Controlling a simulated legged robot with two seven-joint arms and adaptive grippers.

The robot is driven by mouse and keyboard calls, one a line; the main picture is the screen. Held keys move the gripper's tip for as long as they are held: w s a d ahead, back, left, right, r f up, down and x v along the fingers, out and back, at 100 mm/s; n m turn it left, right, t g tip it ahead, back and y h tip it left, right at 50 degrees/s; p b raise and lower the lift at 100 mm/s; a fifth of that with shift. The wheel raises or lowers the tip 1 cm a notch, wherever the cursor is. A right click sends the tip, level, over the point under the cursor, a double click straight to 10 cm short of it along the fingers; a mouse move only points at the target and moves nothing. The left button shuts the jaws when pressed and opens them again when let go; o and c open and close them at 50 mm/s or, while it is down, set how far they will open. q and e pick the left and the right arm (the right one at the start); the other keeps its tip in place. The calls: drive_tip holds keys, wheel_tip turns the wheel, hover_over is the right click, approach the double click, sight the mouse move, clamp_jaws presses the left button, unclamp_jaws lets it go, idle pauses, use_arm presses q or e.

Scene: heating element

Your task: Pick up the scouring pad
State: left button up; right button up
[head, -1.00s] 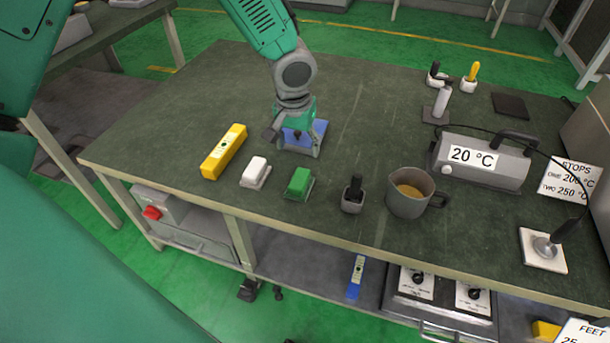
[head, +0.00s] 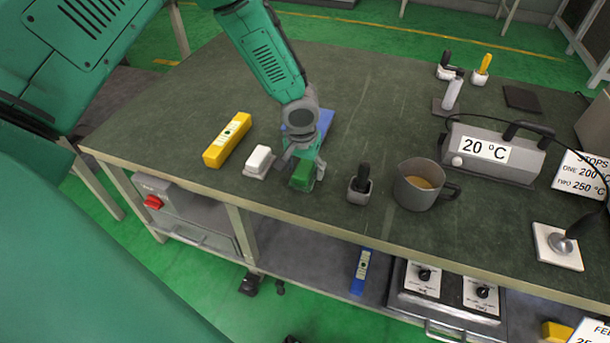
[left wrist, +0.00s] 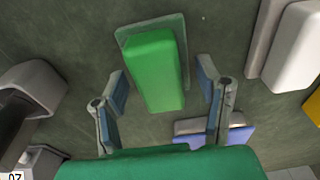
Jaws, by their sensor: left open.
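A green block on a flat, darker green base, which looks like the scouring pad (head: 302,183), lies near the table's front edge; it also shows in the left wrist view (left wrist: 155,70). My left gripper (head: 304,170) is over it in the head view and partly hides it. In the left wrist view my left gripper (left wrist: 160,82) is open, its fingers apart on either side of the pad's near part, with nothing held. I cannot tell the exact height above the pad. My right gripper is not in view.
A white block (head: 258,162) and a yellow bar (head: 228,140) lie to the left. A blue flat thing (head: 325,120) is behind the arm. A black-handled tool (head: 361,186) and a grey mug (head: 418,187) stand to the right. The table's middle is clear.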

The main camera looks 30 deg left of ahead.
sight(305, 167)
use_arm(q)
clamp_jaws()
drive_tip(key=shift+r, duration=0.2)
wheel_tip(305, 167, up, 10)
drive_tip(key=p, duration=0.2)
drive_tip(key=shift+f+p, duration=0.15)
drive_tip(key=shift+p, duration=0.15)
